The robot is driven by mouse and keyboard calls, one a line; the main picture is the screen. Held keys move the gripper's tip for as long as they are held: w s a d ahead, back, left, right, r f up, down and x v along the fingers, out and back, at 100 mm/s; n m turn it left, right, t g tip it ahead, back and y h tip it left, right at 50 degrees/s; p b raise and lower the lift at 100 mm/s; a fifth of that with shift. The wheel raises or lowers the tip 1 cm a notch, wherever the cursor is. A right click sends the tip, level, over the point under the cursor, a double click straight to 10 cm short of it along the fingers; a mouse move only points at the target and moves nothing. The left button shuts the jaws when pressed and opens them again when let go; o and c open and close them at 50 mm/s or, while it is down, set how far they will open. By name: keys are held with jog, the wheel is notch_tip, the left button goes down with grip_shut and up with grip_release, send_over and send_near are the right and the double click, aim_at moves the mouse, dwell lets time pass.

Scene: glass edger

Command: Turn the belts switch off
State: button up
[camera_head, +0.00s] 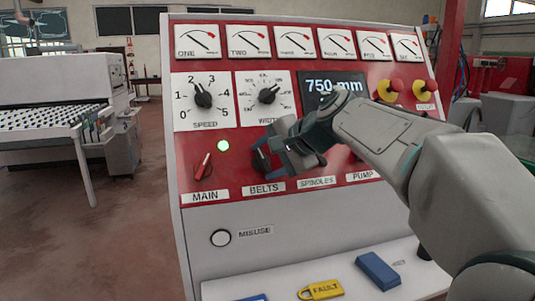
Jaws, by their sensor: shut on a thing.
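My gripper (270,154) reaches in from the right and is shut on this switch. The fingers cover much of the knob, so its exact angle is hard to tell.
The red main switch (203,166) is at left. Speed (203,96) and width (268,96) dials sit above. My arm partly covers the spindles and pump area.

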jog(key=shift+n+g+h+p, duration=0.3)
jog(key=shift+n+h+p, duration=0.15)
jog(key=shift+n, duration=0.45)
jog(key=o, duration=1)
jog(key=shift+r, duration=0.1)
jog(key=v, duration=1.3)
jog(key=shift+s+d+r, duration=0.2)
